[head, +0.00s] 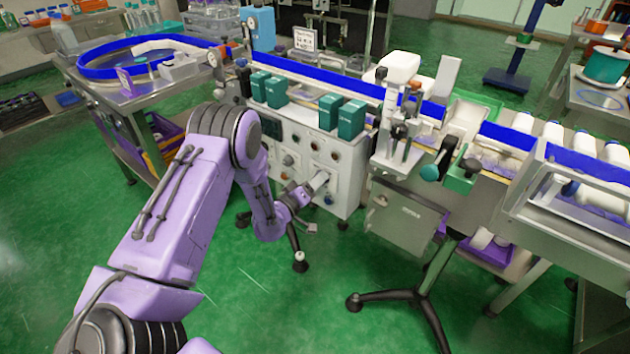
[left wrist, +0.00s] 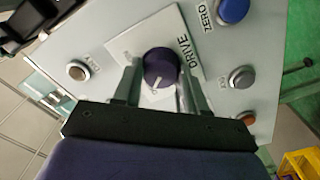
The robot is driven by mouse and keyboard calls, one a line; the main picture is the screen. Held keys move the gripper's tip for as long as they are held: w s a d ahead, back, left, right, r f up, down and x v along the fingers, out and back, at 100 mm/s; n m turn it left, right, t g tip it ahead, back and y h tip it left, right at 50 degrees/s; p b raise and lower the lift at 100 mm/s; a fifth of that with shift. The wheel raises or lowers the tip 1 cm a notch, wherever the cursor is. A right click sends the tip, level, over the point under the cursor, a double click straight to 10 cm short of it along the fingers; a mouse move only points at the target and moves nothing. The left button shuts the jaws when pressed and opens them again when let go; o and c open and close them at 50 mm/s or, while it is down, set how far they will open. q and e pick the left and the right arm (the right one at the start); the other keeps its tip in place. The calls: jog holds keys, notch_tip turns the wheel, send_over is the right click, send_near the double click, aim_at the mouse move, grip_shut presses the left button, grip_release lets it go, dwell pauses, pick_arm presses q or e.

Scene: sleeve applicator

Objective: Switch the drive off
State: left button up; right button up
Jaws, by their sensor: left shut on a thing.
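The drive switch (left wrist: 160,66) is a dark round knob with a white pointer mark, on a white plate lettered DRIVE (left wrist: 184,52) in the left wrist view. The mark points toward the lower edge of that picture. My left gripper (left wrist: 158,78) has one finger on each side of the knob and is shut on it. In the head view my left gripper (head: 318,182) reaches the front of the white control cabinet (head: 345,165), and the knob is hidden there. My right gripper is not in view.
Teal boxes (head: 351,120) stand on the cabinet. A grey box (head: 405,215) hangs to its right.

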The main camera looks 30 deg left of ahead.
pick_arm(q)
jog(key=shift+n, duration=0.6)
jog(key=o, duration=1.1)
jog(key=shift+c, duration=0.2)
jog(key=s, duration=1)
jog(key=shift+s+a, duration=0.3)
jog(key=shift+a, duration=0.15)
